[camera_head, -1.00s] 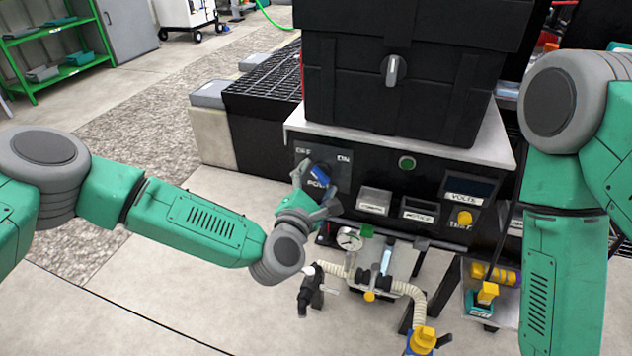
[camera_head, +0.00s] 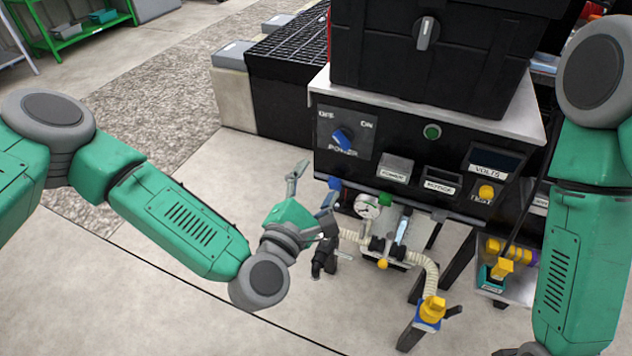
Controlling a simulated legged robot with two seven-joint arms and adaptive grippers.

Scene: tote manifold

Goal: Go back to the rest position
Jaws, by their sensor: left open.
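My left gripper (camera_head: 314,184) is open and empty, just left of the black control panel (camera_head: 395,145) and below its power switch. Its fingers point up and toward the panel, apart from the blue power knob (camera_head: 343,138). The knob is tilted on its plate between the OFF and ON labels. My right arm comes down along the right edge of the picture. My right gripper is mostly out of the frame, so its fingers do not show.
A manifold with a pressure gauge (camera_head: 367,206) and pale hoses stands below the panel. A black tote (camera_head: 460,60) sits on the panel's top. A black grating (camera_head: 290,45) lies behind. The floor (camera_head: 150,290) at lower left is clear.

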